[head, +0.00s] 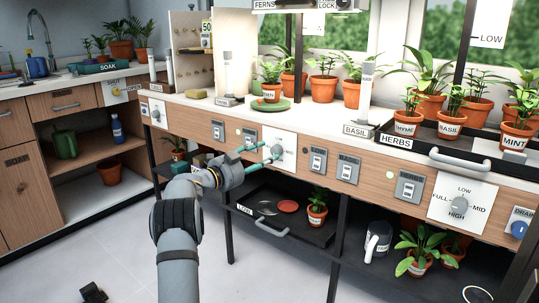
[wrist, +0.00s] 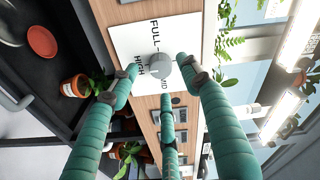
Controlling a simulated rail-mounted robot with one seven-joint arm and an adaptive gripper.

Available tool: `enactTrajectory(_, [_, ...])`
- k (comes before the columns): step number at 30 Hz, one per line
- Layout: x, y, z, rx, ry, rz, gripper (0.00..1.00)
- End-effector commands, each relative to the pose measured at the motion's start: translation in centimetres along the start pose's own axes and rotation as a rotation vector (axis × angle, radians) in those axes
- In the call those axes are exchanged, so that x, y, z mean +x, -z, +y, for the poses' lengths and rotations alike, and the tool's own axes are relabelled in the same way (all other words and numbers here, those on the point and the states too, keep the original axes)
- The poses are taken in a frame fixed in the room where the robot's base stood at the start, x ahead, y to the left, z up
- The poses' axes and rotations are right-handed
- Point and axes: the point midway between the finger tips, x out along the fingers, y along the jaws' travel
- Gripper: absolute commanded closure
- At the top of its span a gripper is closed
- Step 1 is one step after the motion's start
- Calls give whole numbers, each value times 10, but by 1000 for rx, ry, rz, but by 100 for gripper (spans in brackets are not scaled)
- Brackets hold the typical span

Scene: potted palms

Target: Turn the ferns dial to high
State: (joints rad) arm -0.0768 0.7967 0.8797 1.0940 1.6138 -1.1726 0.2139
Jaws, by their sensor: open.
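The dial in front of my gripper is a round grey knob (head: 277,151) on a white plate (head: 287,141) in the wooden counter front. In the wrist view the knob (wrist: 160,65) sits sideways, with FULL, HIGH and MID printed around it. I cannot tell its exact setting. A FERNS sign (head: 265,4) hangs above this part of the counter. My gripper (head: 266,153) is open, its teal fingers reaching toward the knob. In the wrist view the fingertips of my gripper (wrist: 158,75) are spread around the knob; contact is unclear. LOW is not readable on this plate.
A second dial (head: 460,206) with LOW, MID, HIGH and FULL is at the right, under the herbs tray (head: 393,133). Switches (head: 318,160) line the panel between the dials. Below is a dark shelf with a tray (head: 300,229) and a pot (head: 317,211).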

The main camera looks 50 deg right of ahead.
Motion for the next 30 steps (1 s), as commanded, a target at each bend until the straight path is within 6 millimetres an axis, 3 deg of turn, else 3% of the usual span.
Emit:
enactTrajectory(6, [-49,-1,-1,0,1,-3,53])
enactTrajectory(12, [-76,0,0,1,0,-1,53])
enactTrajectory(20, [-84,0,1,1,-1,0,53])
enactTrajectory(30, [-75,0,1,2,-1,2,53])
